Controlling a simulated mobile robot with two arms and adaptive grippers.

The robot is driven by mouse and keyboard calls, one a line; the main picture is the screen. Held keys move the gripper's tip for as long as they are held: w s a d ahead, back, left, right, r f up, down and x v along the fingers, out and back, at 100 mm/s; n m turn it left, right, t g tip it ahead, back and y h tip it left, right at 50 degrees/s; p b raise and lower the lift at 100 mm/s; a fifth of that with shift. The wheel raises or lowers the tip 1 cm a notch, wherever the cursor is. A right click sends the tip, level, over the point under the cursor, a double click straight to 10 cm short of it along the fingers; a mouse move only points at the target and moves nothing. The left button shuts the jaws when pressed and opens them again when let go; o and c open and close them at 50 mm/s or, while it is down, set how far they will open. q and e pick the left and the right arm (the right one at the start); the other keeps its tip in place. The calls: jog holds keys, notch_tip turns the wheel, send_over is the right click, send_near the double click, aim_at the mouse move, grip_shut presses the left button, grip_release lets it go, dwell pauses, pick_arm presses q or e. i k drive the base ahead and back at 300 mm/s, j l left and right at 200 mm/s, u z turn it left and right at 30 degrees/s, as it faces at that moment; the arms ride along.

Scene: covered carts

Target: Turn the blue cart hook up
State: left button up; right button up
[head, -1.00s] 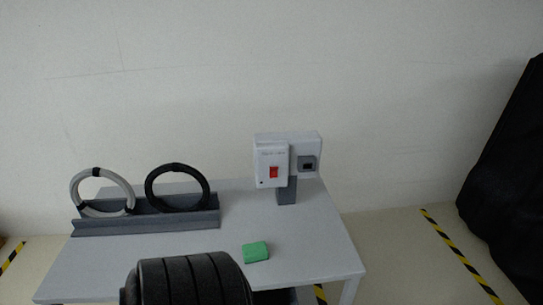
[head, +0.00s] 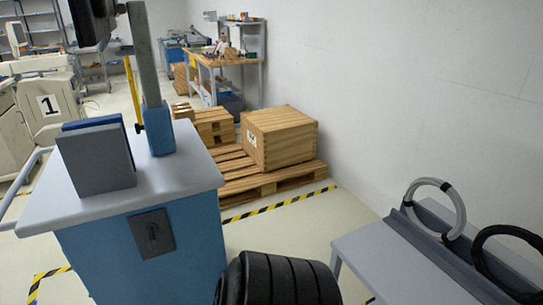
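The blue cart (head: 195,235) stands at the left in the head view, with a pale grey top. On its front face is a dark square plate (head: 139,247) with a small dark hook or handle (head: 152,234) on it. The hook is dark on dark, and I cannot tell clearly which way it points. Neither of my grippers shows in the head view. A black ribbed part of my own body fills the bottom middle, to the right of the cart.
A grey block (head: 95,160) and a post (head: 146,60) stand on the cart top. Behind are a wooden crate (head: 285,138) on a pallet (head: 265,183) and a workbench (head: 225,62). A grey table (head: 365,250) with rings stands at right. Floor shows between cart and table.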

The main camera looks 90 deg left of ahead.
aim_at(150, 229)
jog(key=u, duration=3.7)
